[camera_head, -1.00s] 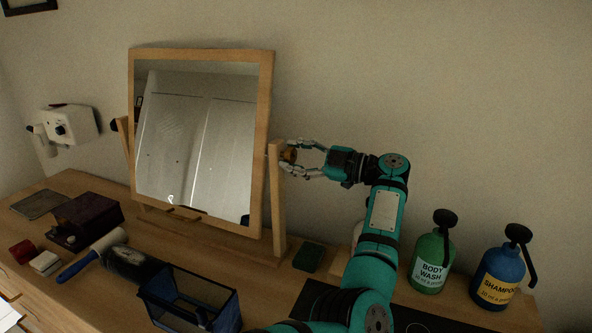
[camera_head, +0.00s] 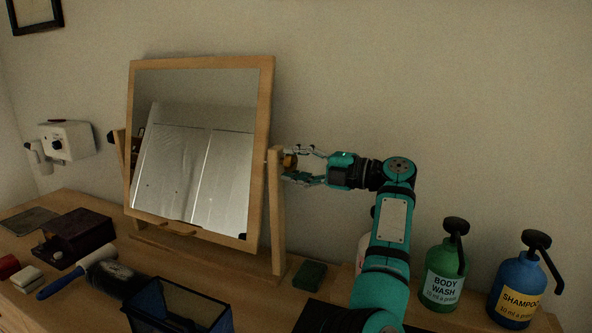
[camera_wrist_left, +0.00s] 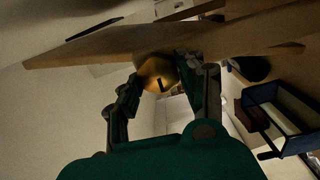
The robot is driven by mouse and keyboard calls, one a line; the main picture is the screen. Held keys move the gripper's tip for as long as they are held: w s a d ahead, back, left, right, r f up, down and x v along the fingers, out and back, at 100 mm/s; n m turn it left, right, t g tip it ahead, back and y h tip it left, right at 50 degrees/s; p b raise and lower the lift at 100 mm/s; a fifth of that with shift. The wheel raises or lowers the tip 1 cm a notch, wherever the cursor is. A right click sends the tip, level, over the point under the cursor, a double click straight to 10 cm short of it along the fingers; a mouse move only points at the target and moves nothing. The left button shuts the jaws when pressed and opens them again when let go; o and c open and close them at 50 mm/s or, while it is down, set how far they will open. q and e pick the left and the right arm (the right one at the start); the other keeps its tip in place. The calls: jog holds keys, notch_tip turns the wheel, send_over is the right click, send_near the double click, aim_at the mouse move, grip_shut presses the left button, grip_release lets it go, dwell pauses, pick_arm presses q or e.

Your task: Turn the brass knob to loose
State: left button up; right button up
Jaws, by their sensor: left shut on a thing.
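The brass knob (camera_head: 290,160) sits on the outer side of the right wooden post (camera_head: 277,210) of the tilting mirror (camera_head: 195,145). My left gripper (camera_head: 293,165) reaches it from the right, with one finger above and one below, shut on the knob. In the left wrist view the knob (camera_wrist_left: 156,70) is a gold disc with a short dark mark on its face, between the two fingers (camera_wrist_left: 163,85). The fingers partly cover the knob in the head view. The mirror leans in its wooden frame. My right gripper is not in view.
A green body wash bottle (camera_head: 443,275) and a blue shampoo bottle (camera_head: 517,290) stand right of my arm. A dark green block (camera_head: 310,275) lies near the mirror's foot. A blue-edged open bin (camera_head: 175,310), a brush and a dark red box (camera_head: 80,232) stand front left.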

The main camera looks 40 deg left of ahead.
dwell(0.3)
pick_arm(q)
jog(key=o, duration=1.1)
jog(key=shift+a, duration=0.1)
jog(key=shift+o, duration=0.2)
jog(key=v, duration=1.2)
